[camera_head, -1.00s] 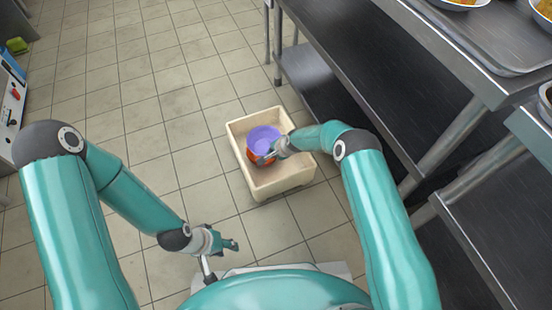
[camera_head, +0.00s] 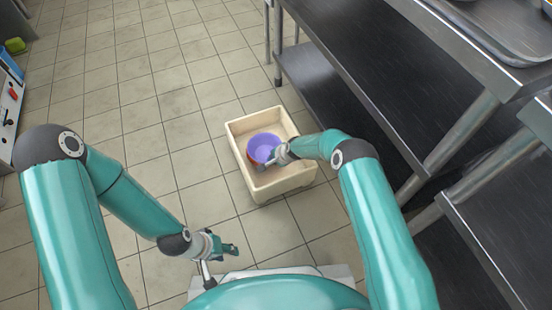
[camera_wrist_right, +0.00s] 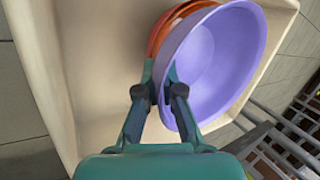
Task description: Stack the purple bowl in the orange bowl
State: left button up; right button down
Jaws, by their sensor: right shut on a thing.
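The purple bowl (camera_head: 261,144) is in the cream crate (camera_head: 284,185) on the floor, open side up in the head view. My right gripper (camera_head: 268,162) is shut on its near rim; the fingers (camera_wrist_right: 160,75) straddle the rim in the right wrist view, where the purple bowl (camera_wrist_right: 225,60) looks tilted. The orange bowl (camera_wrist_right: 168,28) shows as a rim behind and under the purple one, which sits at least partly inside it; its base is hidden. My left gripper (camera_head: 231,249) hangs empty over the floor, its opening unclear.
Steel tables with lower shelves (camera_head: 340,95) stand close on the right, beside my right arm. The tiled floor (camera_head: 150,90) left of and beyond the crate is clear. A blue-and-white unit (camera_head: 10,105) stands at the far left edge.

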jog(key=c, duration=1.3)
grip_release()
